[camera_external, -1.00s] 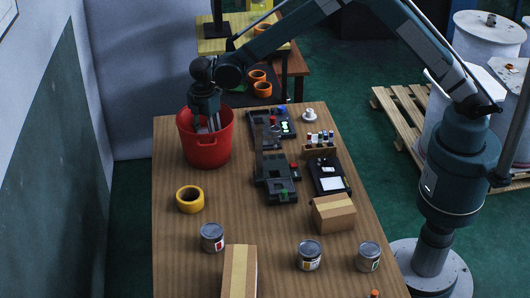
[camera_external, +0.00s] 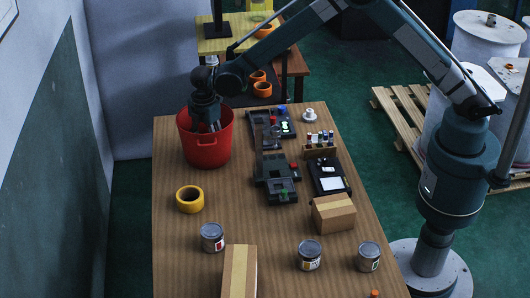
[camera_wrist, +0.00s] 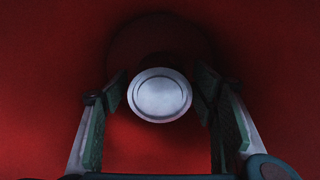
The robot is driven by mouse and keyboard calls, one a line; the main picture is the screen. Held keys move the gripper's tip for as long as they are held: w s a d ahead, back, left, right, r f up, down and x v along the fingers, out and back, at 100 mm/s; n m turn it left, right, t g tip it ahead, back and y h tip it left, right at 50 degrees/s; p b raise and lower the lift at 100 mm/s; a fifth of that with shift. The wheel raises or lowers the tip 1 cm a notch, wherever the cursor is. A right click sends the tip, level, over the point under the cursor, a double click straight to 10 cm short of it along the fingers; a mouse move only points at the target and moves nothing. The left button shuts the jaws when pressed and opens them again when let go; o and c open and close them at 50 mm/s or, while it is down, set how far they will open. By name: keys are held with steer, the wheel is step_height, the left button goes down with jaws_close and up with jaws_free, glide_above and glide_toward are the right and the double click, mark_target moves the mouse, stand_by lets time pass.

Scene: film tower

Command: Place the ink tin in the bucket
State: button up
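The red bucket (camera_external: 207,150) stands at the far left of the table. My gripper (camera_external: 211,127) points down into its mouth in the external view, with the fingertips partly hidden by the rim. In the wrist view, my gripper (camera_wrist: 158,95) is open, with a visible gap on each side of a round metal tin (camera_wrist: 160,95). The tin is inside the bucket, between and apart from the fingers; its label is hidden. I cannot tell whether it touches the bucket floor. The bucket's red inside (camera_wrist: 50,60) fills the wrist view.
Several other things stand on the table: tins with red (camera_external: 212,237), yellow (camera_external: 309,255) and green (camera_external: 369,256) labels, a yellow tape roll (camera_external: 190,199), cardboard boxes (camera_external: 333,213) and (camera_external: 239,272) a longer one, and dark devices (camera_external: 276,178). Bare wood lies right of the tape roll.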

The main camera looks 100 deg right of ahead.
steer(key=shift+r, duration=0.1)
step_height(320, 180, up, 12)
steer(key=shift+r+p, duration=0.1)
steer(key=shift+p, duration=0.65)
stand_by(0.8)
steer(key=s+a+r+m+t, duration=0.2)
steer(key=s+a+r, duration=0.5)
steer(key=s+r, duration=0.45)
steer(key=s+a+r+m+t, duration=0.1)
steer(key=s+a+r+m, duration=0.1)
steer(key=s+a+r, duration=0.7)
steer(key=s+a+r+m+t, duration=0.1)
steer(key=s+a+r, duration=0.15)
steer(key=s, duration=0.55)
steer(key=s+a+r+m+t, duration=0.1)
steer(key=s+a+r, duration=0.15)
steer(key=s, duration=0.65)
steer(key=s+a+f+m+t, duration=0.1)
steer(key=s+f, duration=0.1)
steer(key=s, duration=0.5)
steer(key=s+a+f+m+t, duration=0.1)
steer(key=s+a+f+m, duration=0.1)
steer(key=s, duration=0.5)
steer(key=shift+s+f, duration=0.15)
steer(key=shift+s, duration=0.2)
